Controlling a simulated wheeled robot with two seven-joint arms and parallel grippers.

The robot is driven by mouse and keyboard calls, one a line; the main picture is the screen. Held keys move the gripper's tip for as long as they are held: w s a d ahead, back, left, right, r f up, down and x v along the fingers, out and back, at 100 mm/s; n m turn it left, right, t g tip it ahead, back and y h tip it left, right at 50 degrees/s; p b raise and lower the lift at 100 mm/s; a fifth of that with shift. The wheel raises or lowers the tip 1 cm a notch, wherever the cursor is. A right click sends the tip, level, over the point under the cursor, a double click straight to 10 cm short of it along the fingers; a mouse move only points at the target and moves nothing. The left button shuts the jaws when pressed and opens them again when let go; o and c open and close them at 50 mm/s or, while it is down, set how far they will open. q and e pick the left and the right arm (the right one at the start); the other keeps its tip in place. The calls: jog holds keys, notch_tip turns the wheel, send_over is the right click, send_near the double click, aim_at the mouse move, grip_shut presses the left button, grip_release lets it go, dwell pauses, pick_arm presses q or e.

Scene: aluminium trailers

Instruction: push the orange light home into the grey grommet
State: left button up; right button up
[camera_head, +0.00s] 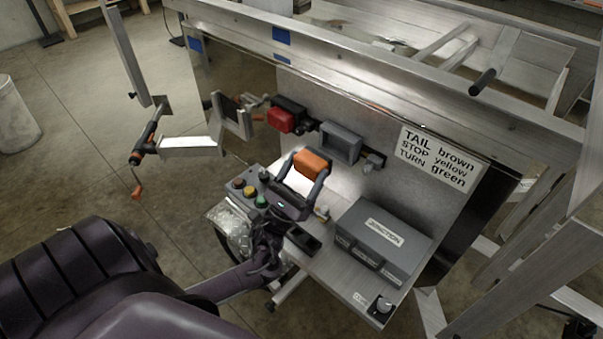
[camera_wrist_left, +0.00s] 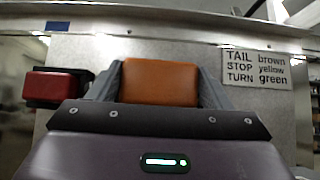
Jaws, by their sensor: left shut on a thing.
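The orange light (camera_head: 311,163) is a small block held between the fingers of my left gripper (camera_head: 309,167). In the left wrist view the orange light (camera_wrist_left: 160,82) fills the space between the two grey fingers (camera_wrist_left: 160,92), roughly level. The grey grommet (camera_head: 341,143) is a rectangular grey frame on the upright metal panel. In the head view the light shows below and left of the grommet, apart from it. In the wrist view the grommet does not show; the light and gripper cover that part of the panel. My right gripper is not in view.
A red light (camera_head: 282,121) sits in a dark mount left of the grommet. A wiring label (camera_head: 436,157) is on the panel at right. Below are a shelf with a grey junction box (camera_head: 383,240) and a box with coloured buttons (camera_head: 250,191). A metal bracket (camera_head: 233,117) stands at left.

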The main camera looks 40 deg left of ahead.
aim_at(318, 161)
pick_arm(q)
jog(key=w+b, duration=0.1)
jog(key=w, duration=0.3)
jog(key=shift+d, duration=0.15)
jog(key=shift+w, duration=0.35)
dwell(0.9)
dwell(0.8)
jog(key=shift+w+d+b, duration=0.2)
jog(key=shift+w+b, duration=0.65)
jog(key=shift+w, duration=0.95)
jog(key=o, duration=1.2)
jog(key=shift+o, duration=0.2)
